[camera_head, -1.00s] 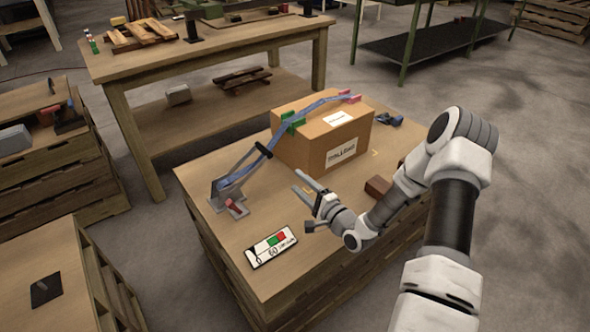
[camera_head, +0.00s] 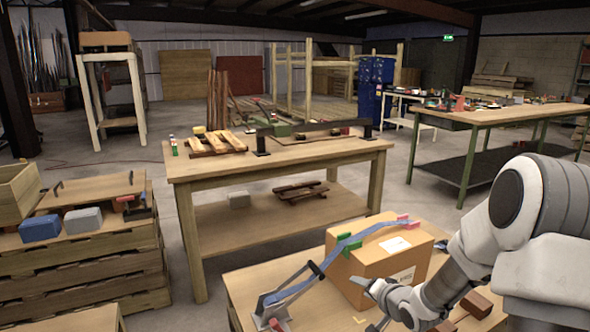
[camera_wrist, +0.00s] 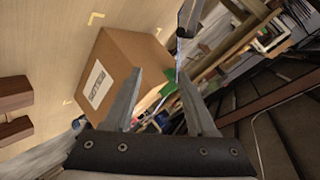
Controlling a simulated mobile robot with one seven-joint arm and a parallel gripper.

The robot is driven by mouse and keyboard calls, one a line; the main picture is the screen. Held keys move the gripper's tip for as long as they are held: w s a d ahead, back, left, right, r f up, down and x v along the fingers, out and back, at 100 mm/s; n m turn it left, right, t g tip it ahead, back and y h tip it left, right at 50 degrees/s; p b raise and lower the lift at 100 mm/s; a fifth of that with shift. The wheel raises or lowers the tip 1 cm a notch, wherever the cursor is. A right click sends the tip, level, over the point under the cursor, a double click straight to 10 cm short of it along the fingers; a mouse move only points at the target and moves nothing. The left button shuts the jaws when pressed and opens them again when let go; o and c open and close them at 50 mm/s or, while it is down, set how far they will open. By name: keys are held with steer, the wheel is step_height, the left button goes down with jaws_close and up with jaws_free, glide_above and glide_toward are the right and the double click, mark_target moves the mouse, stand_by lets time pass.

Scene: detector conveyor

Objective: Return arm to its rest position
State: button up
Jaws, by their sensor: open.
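My gripper (camera_head: 374,305) is at the lower right in the head view, low in front of the cardboard box (camera_head: 375,272). In the wrist view its two fingers (camera_wrist: 157,100) stand apart with nothing held between them. The cardboard box (camera_wrist: 125,75) is just beyond the fingers there; I cannot tell whether they touch it. The box stands on the near wooden table (camera_head: 243,285). A blue strip with a green piece (camera_head: 347,245) and a pink piece lies across the box top, running down to a grey stand (camera_head: 272,307) at the left.
Brown blocks (camera_head: 476,304) lie on the near table right of my gripper. A wooden workbench (camera_head: 290,151) stands behind, with wooden pieces on it. A crate stack (camera_head: 80,268) is at the left. A green-legged table (camera_head: 500,118) is at the back right. Floor shows between them.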

steer(key=s+d+r+n+g+h, duration=0.25)
steer(key=s+r+n+h, duration=0.2)
steer(key=s+r, duration=0.95)
steer(key=s+a+r+n+g+y, duration=0.1)
steer(key=s+a+r+g, duration=0.15)
steer(key=s, duration=0.75)
steer(key=s+a+r+n+g+y, duration=0.1)
steer(key=s+a+r+n, duration=0.2)
steer(key=s, duration=0.6)
step_height(320, 180, up, 21)
steer(key=m+p, duration=0.1)
steer(key=p, duration=2)
steer(key=shift+a+h, duration=0.25)
steer(key=shift+h, duration=0.1)
steer(key=shift+w+a, duration=0.1)
